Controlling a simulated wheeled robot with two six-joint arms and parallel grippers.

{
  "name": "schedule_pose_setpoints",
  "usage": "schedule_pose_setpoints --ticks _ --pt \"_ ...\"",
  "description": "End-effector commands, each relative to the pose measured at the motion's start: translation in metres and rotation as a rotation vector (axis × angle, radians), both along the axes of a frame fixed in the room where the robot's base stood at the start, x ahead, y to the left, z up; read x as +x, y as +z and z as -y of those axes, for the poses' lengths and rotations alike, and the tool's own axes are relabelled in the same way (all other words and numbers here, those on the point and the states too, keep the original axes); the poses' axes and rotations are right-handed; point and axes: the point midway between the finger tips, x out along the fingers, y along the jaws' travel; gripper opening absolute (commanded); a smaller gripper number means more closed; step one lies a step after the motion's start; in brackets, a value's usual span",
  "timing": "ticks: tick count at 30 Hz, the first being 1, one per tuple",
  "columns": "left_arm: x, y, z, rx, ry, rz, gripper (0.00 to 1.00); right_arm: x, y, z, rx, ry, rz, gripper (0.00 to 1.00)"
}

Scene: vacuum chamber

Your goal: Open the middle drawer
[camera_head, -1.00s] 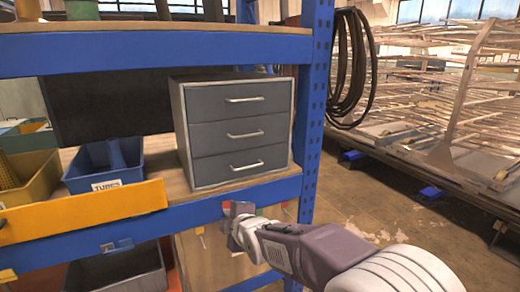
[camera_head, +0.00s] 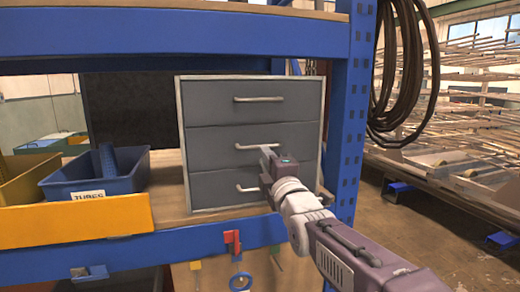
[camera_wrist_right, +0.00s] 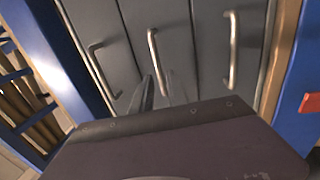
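A grey cabinet (camera_head: 321,140) with three drawers stands on the shelf. The middle drawer (camera_head: 212,144) is closed, flush with the others, and has a silver bar handle (camera_head: 243,147). My left gripper is not in view.
The top handle (camera_head: 259,99) and bottom handle (camera_head: 247,188) lie close above and below. A blue rack post (camera_head: 351,130) with a hanging black cable coil (camera_head: 402,75) stands to the right. A blue bin (camera_head: 95,178) and a yellow bin (camera_head: 30,178) are left.

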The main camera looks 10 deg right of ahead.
Motion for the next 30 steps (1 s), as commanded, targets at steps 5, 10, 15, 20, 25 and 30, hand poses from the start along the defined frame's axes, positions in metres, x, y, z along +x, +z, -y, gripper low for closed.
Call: schedule_pose_setpoints --ticks 5,10,15,20,25,30 --pt "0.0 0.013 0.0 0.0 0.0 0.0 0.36 0.039 0.009 -0.002 0.0 0.0 -0.002 0.19" --pt "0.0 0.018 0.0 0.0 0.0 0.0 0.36 0.062 0.013 -0.002 0.0 0.0 -0.001 0.19" --pt "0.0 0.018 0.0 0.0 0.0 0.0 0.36 0.068 0.013 -0.002 0.0 0.0 0.0 0.19" --pt "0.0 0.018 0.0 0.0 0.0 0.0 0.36 0.068 0.013 -0.002 0.0 0.0 0.0 0.19" --pt "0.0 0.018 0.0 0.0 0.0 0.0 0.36 0.068 0.013 -0.002 0.0 0.0 0.0 0.0" --pt "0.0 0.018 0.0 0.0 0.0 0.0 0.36 0.068 0.013 -0.002 0.0 0.0 0.0 0.0"
